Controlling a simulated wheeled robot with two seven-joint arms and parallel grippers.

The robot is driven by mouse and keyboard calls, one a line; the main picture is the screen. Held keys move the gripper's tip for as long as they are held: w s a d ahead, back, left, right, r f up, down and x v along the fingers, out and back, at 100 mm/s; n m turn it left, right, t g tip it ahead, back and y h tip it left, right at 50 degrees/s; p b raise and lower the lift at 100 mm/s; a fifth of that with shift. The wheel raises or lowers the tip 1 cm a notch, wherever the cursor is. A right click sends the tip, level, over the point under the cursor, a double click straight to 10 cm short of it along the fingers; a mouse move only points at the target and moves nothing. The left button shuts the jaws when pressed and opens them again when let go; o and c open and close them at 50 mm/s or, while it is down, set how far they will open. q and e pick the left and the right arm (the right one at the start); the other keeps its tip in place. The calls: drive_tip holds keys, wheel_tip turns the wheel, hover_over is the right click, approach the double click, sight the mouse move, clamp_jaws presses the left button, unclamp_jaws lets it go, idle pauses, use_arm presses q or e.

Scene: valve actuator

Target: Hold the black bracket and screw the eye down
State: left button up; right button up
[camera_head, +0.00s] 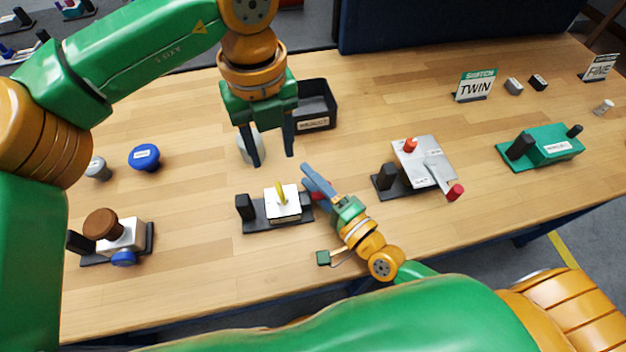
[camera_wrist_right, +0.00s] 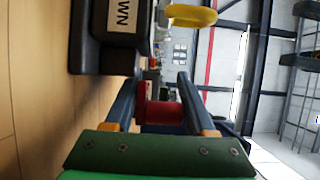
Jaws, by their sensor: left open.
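The black bracket (camera_head: 263,224) lies near the middle of the bench, with a black upright at its left end. It carries a white block (camera_head: 286,207) with a yellow eye (camera_head: 282,192) standing on top. The eye (camera_wrist_right: 190,15) also shows in the right wrist view, above a dark plate lettered "WN". My left gripper (camera_head: 272,161) is open and empty, pointing down above and behind the bracket. My right gripper (camera_head: 310,175) is low at the bracket's right end. A red piece (camera_wrist_right: 160,113) lies between its fingers; whether they grip it is unclear.
A dark bin (camera_head: 318,108) and a white round part (camera_head: 247,150) stand behind the left gripper. A grey plate fixture (camera_head: 425,160) with red knobs stands right of my right gripper. A brown-knobbed fixture (camera_head: 120,236) is at left; a green fixture (camera_head: 545,148) is far right.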

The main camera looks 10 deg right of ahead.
sight(278, 188)
clamp_jaws()
use_arm(q)
drive_tip(key=shift+c, duration=0.6)
drive_tip(key=f, duration=0.3)
drive_tip(key=f+h, duration=0.1)
drive_tip(key=f, duration=0.2)
drive_tip(key=f+h, duration=0.1)
drive_tip(key=f, duration=0.2)
drive_tip(key=shift+a+f, duration=0.15)
drive_tip(key=shift+a, duration=0.15)
clamp_jaws()
